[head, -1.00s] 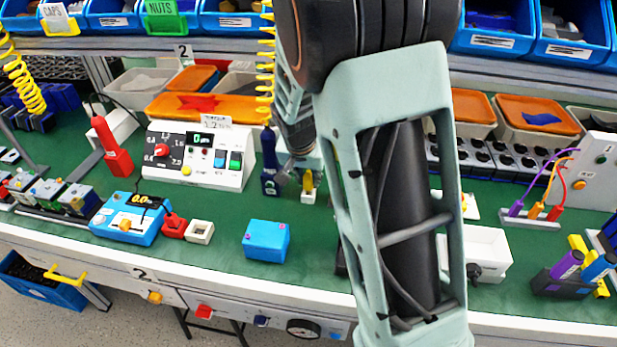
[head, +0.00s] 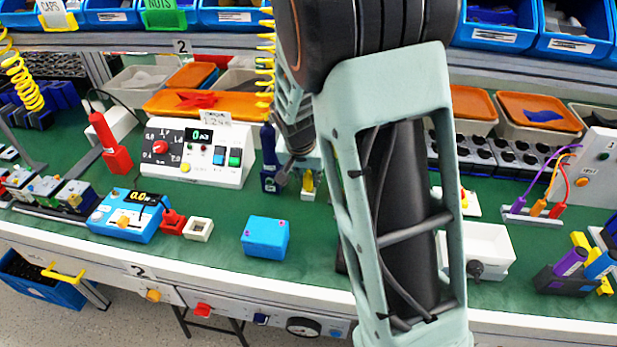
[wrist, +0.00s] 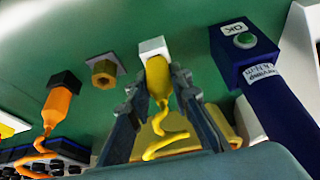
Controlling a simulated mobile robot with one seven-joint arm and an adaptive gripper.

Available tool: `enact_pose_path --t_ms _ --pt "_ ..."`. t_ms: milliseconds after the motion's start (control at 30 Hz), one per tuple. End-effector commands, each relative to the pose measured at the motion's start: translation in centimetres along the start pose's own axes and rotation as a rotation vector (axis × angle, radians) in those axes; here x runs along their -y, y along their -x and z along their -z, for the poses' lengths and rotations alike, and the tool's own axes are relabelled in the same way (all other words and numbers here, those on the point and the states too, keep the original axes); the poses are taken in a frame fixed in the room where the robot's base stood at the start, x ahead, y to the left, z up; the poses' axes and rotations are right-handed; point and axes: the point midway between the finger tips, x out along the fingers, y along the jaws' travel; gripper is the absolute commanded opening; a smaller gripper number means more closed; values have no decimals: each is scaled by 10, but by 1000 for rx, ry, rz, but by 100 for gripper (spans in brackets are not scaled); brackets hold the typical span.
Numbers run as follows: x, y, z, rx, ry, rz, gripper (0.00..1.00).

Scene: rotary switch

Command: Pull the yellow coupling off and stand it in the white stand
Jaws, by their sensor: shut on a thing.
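The yellow coupling (wrist: 158,80) is between the two fingers of my gripper (wrist: 158,100), which is shut on it. A curled yellow hose hangs from the coupling's near end. Its far end meets the white stand (wrist: 153,46); I cannot tell how deep it sits. In the head view the yellow coupling (head: 307,182) is upright over the small white stand (head: 308,196), with my gripper (head: 288,173) partly hidden by my arm. A bare brass hex fitting (wrist: 104,70) on a grey plate is left of the stand in the wrist view.
An orange coupling (wrist: 58,107) on a black hex fitting is at the left of the wrist view. A dark blue box with a green OK button (wrist: 245,41) stands close on the right. A light blue box (head: 265,238) stands nearer the bench front, with green bench around it.

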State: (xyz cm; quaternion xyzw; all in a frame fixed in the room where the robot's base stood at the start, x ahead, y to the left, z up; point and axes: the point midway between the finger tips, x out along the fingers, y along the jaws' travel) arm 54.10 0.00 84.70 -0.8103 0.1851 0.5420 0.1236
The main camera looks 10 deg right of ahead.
Motion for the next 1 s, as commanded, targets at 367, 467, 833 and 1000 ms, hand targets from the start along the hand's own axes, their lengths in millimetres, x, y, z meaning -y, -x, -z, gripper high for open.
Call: enact_pose_path --t_ms 367,467,833,1000 --pt "0 -1 0 0 0 0 0" --pt "0 -3 -1 0 0 0 0" --pt "0 -4 -2 0 0 0 39" --pt "0 -4 -2 0 0 0 39"
